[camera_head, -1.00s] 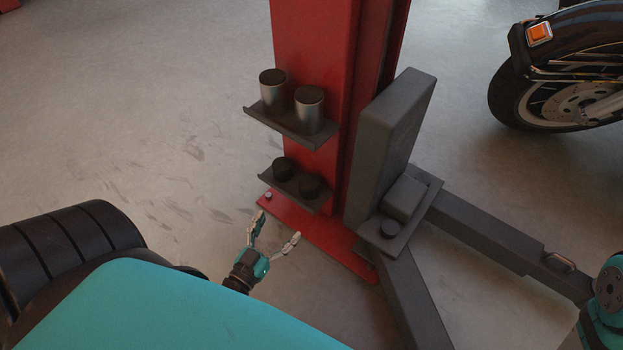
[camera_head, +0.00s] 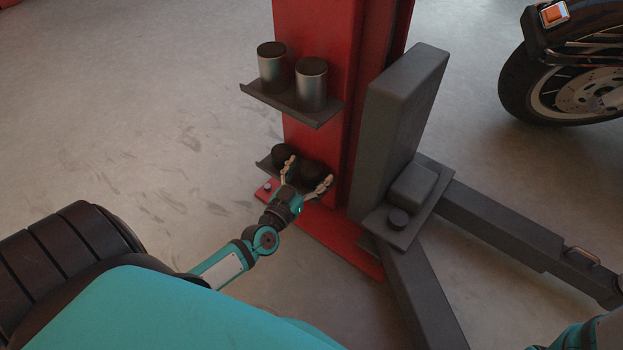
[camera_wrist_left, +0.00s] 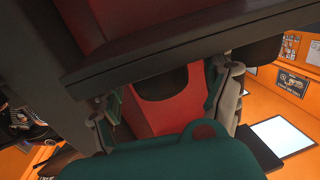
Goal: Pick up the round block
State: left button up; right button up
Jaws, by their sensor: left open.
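Two dark round blocks sit on the lower shelf of the red post in the head view: a left one (camera_head: 281,153) and a right one (camera_head: 312,168). My left gripper (camera_head: 309,171) is open, its fingers spread in front of the right block. Contact cannot be told. In the left wrist view, a dark rounded shape (camera_wrist_left: 162,86) lies between the open fingers (camera_wrist_left: 168,103), partly covered by a dark bar. Another dark round block (camera_head: 398,217) sits on the grey plate. My right gripper is out of view.
An upper shelf (camera_head: 272,104) with two metal cylinders (camera_head: 311,86) overhangs the lower shelf. The red post (camera_head: 325,40) stands behind. A grey box (camera_head: 413,187) and lift arms (camera_head: 490,225) are on the right. A motorcycle wheel (camera_head: 575,88) is at top right.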

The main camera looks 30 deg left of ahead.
pick_arm(q)
jog(key=shift+w, duration=0.3)
jog(key=shift+c, duration=0.4)
jog(key=c, duration=1.3)
jog(key=shift+o, duration=0.2)
jog(key=shift+r, duration=0.1)
